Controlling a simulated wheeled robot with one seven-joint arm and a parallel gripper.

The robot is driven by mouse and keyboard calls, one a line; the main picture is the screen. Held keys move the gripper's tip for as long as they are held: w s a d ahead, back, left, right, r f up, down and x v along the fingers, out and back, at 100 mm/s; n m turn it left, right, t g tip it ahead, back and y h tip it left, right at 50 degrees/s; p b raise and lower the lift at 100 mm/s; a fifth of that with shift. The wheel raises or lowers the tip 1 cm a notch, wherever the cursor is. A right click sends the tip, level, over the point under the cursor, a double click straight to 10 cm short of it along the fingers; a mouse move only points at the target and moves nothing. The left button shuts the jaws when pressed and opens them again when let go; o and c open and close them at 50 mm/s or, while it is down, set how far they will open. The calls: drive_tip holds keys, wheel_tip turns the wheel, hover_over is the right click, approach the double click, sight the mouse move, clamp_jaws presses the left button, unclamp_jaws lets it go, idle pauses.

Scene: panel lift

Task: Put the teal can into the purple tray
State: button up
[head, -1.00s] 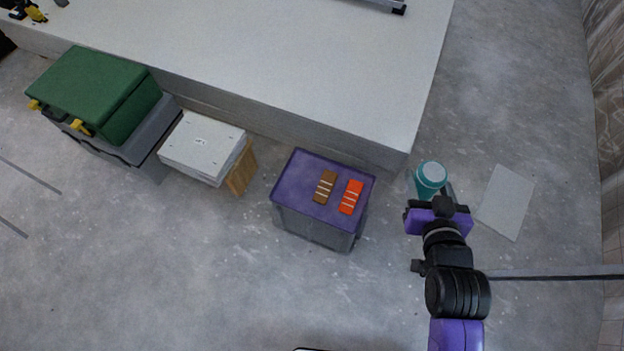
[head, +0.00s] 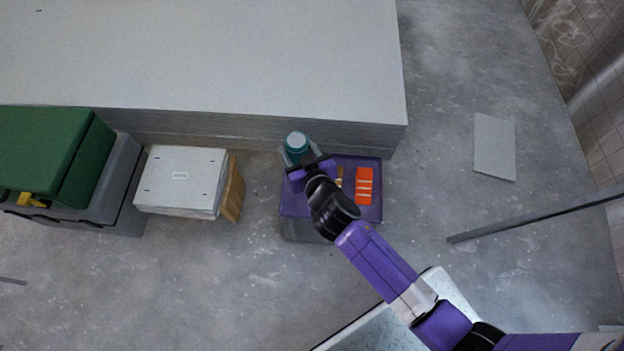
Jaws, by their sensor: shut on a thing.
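The teal can (head: 295,147) has a pale top and is held in my gripper (head: 301,163), which is shut on it. The can appears over the far left edge of the purple tray (head: 372,205); how high it is above the tray I cannot tell. The tray sits on top of a grey box. It holds an orange-red striped block (head: 364,186) on its right side and a brown striped block (head: 340,178), partly hidden by my gripper. My gripper and wrist cover much of the tray's left part.
A large stack of pale panels (head: 230,60) lies just behind the tray. A flat pale sheet (head: 494,147) and a dark bar (head: 530,215) are at right.

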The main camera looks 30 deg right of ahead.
wheel_tip(320, 180, down, 17)
drive_tip(key=b, duration=0.9)
drive_tip(key=shift+d, duration=0.15)
drive_tip(key=shift+f+b, duration=0.15)
drive_tip(key=shift+b, duration=0.25)
drive_tip(key=o, duration=1.6)
drive_tip(key=shift+r, duration=0.2)
drive_tip(key=p+v, duration=0.1)
drive_tip(key=v, duration=1.1)
drive_tip(key=shift+p, duration=0.35)
drive_tip(key=shift+s, duration=0.1)
